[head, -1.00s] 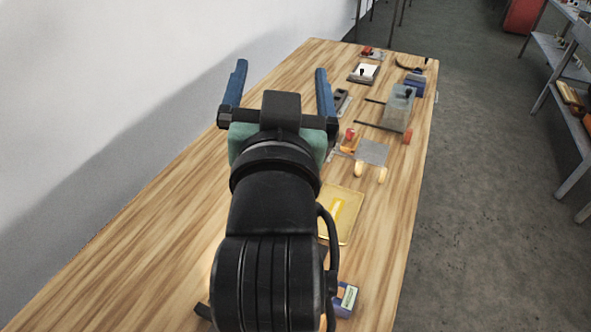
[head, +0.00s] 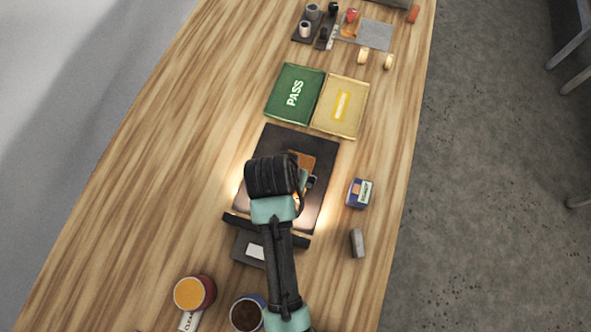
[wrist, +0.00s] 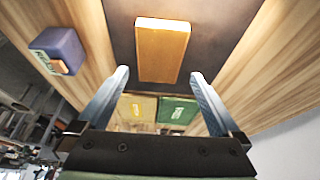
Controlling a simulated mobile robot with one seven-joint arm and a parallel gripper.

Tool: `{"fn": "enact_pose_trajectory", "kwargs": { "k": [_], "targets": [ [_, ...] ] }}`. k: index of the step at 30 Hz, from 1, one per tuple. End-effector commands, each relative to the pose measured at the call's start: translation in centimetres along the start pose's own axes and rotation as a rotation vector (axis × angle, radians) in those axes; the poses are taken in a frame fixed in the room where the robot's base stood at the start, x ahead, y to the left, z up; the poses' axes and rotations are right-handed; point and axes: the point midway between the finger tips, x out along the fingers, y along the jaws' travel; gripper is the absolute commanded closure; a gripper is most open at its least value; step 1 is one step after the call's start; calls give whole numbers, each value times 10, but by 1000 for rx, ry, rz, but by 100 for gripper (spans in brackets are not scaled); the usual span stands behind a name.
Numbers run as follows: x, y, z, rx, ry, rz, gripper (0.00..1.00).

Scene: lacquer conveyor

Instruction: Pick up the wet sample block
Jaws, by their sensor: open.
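The sample block, a flat orange rectangular slab, lies on the dark square mat (head: 318,213). In the wrist view the block (wrist: 161,50) shows large and whole, ahead of the fingertips and roughly centred between them. In the head view only part of the block (head: 303,158) shows; my arm covers the rest. My gripper (wrist: 159,73) is open with nothing between its two blue fingers. The fingers appear apart from the block; the exact gap is hard to tell. In the head view my gripper is mostly hidden behind my wrist.
A green PASS tray (head: 295,95) and a yellow tray (head: 341,106) lie beyond the mat. A blue box (head: 359,194) and a grey block (head: 357,243) stand to its right. Two round tins, one orange (head: 194,293) and one brown (head: 248,314), stand nearby. The table's left part is clear.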

Motion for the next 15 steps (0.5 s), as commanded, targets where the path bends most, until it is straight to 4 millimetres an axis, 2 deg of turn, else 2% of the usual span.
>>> {"fn": "enact_pose_trajectory", "kwargs": {
  "k": [5,15],
  "targets": [
    [10,0,0,0,-1,0,0],
    [51,2,4,0,1,-2,0]
  ]
}}
